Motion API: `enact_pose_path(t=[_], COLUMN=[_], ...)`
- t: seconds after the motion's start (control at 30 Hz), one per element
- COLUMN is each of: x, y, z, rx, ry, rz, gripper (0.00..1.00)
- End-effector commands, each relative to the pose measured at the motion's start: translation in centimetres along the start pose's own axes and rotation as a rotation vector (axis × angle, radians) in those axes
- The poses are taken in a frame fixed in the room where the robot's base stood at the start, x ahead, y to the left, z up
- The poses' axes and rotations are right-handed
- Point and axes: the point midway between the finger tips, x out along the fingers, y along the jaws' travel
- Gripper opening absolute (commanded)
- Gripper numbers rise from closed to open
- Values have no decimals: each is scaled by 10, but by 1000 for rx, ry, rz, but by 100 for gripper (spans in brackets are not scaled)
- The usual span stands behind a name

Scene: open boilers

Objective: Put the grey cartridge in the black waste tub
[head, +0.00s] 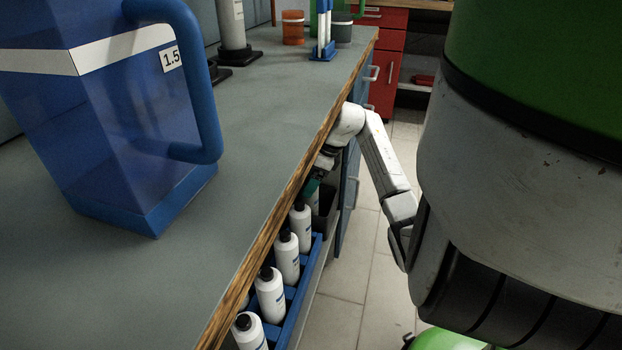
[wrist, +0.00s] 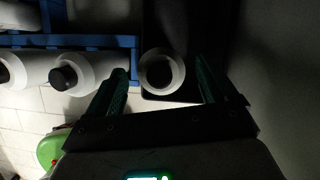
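The grey cartridge (wrist: 162,72) shows end-on in the wrist view as a pale ring with a dark hollow. It lies between the lines of my fingers, with a gap on both sides. My gripper (wrist: 158,88) is open, its two teal fingers wide apart. Around and behind the cartridge is the dark black waste tub (wrist: 192,30); the cartridge appears within its outline, near the lower left edge. How deep it sits is too dark to tell. In the head view my gripper (head: 313,186) is under the bench edge, above the tub (head: 328,201).
A blue crate (head: 300,292) of white bottles (head: 270,294) with black caps stands on the low shelf, left of the tub in the wrist view. The bench top (head: 262,110) overhangs my gripper. A blue jug (head: 130,110) stands on it.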

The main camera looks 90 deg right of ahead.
Motion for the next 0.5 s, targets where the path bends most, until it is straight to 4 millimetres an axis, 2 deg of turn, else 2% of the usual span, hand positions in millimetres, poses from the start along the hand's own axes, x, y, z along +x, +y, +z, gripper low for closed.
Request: enact_pose_path(t=[0.3, 0.5], x=[-4, -36], y=[0, -1], z=[2, 3], rx=[-1, 0], ry=[0, 0], rz=[-1, -3], gripper=[86, 86])
